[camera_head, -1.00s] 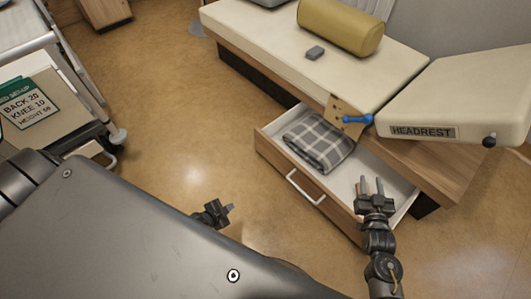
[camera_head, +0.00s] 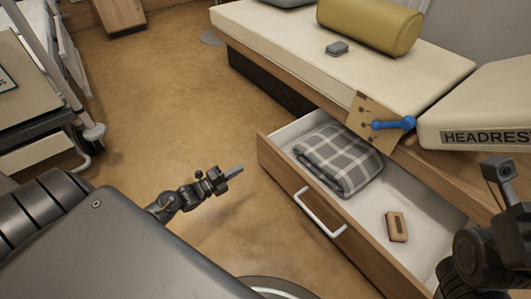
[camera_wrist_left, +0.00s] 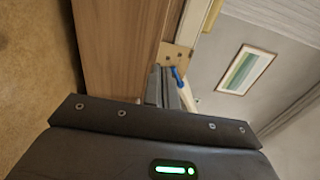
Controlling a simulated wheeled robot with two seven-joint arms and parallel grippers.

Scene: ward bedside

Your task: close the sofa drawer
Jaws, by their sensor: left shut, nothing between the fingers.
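The sofa drawer (camera_head: 283,176) stands pulled out from under the cream sofa (camera_head: 290,52). Its wooden front faces the lower left and carries a white bar handle (camera_head: 322,214). A folded grey plaid blanket (camera_head: 338,160) and a small reddish-brown item (camera_head: 397,227) lie inside. My left gripper (camera_head: 232,171) is shut and empty, over the floor to the left of the drawer front, apart from it. My right arm's wrist parts show at the right edge, over the drawer's near right end; its fingers are out of frame. Wood panelling (camera_wrist_left: 115,50) fills the upper left of the left wrist view.
A blue lever (camera_head: 395,124) on a tan plate sticks out above the drawer; it also shows in the left wrist view (camera_wrist_left: 177,76). The headrest (camera_head: 485,105) overhangs at right. A wheeled bed frame (camera_head: 85,125) stands left. Floor between bed and drawer is clear.

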